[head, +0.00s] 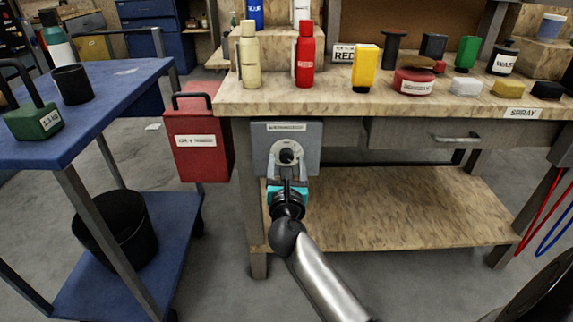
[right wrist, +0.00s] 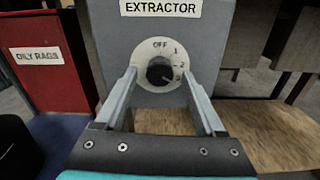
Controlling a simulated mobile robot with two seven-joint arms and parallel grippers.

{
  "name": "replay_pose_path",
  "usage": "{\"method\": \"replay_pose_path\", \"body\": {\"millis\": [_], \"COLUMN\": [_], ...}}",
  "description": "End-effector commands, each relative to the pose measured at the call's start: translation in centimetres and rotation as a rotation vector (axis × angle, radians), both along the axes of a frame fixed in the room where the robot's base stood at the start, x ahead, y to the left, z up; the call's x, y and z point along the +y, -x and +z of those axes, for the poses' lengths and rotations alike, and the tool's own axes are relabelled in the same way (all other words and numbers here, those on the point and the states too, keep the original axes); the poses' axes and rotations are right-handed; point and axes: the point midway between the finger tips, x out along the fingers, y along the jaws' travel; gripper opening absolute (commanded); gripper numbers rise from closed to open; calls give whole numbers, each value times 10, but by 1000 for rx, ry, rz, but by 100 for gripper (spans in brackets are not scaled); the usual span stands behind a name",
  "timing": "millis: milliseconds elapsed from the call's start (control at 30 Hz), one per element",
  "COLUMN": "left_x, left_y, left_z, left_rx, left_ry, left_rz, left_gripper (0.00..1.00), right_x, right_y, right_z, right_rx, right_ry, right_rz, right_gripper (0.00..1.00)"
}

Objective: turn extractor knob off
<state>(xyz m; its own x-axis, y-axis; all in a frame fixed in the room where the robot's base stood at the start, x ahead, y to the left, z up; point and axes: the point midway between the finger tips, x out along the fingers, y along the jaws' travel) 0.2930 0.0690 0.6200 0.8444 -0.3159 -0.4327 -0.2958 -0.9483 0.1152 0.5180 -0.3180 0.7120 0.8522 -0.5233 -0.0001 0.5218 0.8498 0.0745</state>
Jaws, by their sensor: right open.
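The extractor knob (right wrist: 160,72) is a small black knob in a pale round dial on a grey box (right wrist: 208,36) labelled EXTRACTOR. The dial has OFF at the top and numbers down its right side. The knob's mark seems to point to the lower right, away from OFF. In the head view the box (head: 309,147) hangs under the workbench's front edge, with the knob (head: 288,155) at its middle. My right gripper (head: 287,174) is open in front of it, one finger on each side of the knob; contact cannot be told. My left gripper is out of view.
A blue cart (head: 105,95) stands further left. The workbench top (head: 330,98) holds bottles and small items, with a drawer (head: 420,139) right of the box and a lower shelf (head: 400,205).

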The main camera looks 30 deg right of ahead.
Motion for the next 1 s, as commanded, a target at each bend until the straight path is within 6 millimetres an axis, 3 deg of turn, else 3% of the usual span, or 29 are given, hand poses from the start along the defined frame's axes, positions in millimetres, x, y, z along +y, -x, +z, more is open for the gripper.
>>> {"method": "replay_pose_path", "body": {"millis": [100, 733, 1000], "left_x": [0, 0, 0], "left_y": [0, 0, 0], "left_z": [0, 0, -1], "left_rx": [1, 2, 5], "left_ry": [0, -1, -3], "left_rz": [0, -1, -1], "left_gripper": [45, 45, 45], "right_x": [0, 0, 0], "right_y": [0, 0, 0], "right_z": [0, 0, 0], "right_rx": [-1, 0, 2], "right_ry": [1, 0, 3], "right_rz": [0, -1, -1], "right_gripper": [70, 0, 0]}}
